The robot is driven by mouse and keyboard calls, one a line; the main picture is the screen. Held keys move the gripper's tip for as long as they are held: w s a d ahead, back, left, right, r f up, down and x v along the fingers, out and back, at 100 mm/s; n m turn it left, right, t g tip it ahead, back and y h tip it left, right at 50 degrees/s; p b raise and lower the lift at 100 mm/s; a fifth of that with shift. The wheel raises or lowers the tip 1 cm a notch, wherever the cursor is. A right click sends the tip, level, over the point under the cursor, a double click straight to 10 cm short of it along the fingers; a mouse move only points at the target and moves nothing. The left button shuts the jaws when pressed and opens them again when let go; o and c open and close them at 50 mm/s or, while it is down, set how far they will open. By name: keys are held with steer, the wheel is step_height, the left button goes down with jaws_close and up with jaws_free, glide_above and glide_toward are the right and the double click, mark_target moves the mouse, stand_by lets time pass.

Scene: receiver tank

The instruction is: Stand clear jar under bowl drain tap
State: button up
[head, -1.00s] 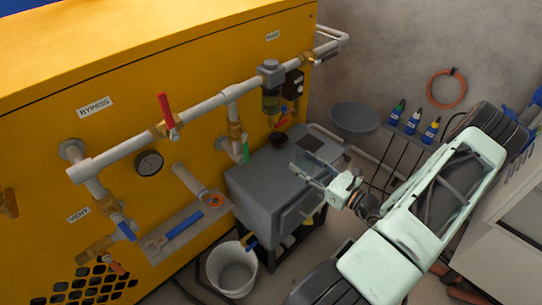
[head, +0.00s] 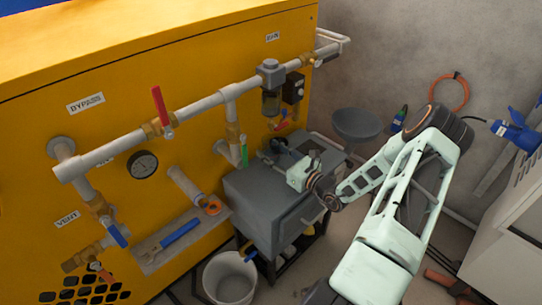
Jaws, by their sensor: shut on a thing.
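The filter bowl (head: 271,103) hangs under its grey head on the white pipe. The small drain tap with a red handle (head: 281,118) shows just below it. My gripper (head: 281,152) is over the top of the grey box (head: 262,190), a little below the tap in the picture. It is shut on the clear jar, whose outline is too faint against the dark fingers to make out well. I cannot tell whether the jar touches the box top or is straight under the tap.
A green-handled valve (head: 243,152) hangs left of my gripper. A white bucket (head: 230,280) is on the floor, and a blue-handled tool (head: 180,232) lies on the left ledge.

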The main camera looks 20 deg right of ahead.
steer(key=shift+f, duration=0.3)
steer(key=shift+f, duration=0.5)
steer(key=o, duration=1.2)
steer(key=shift+r, duration=0.35)
steer(key=p+v, duration=0.1)
steer(key=v, duration=0.7)
steer(key=p+v, duration=0.1)
steer(key=v, duration=0.3)
steer(key=shift+r+p, duration=0.3)
steer(key=shift+p, duration=0.05)
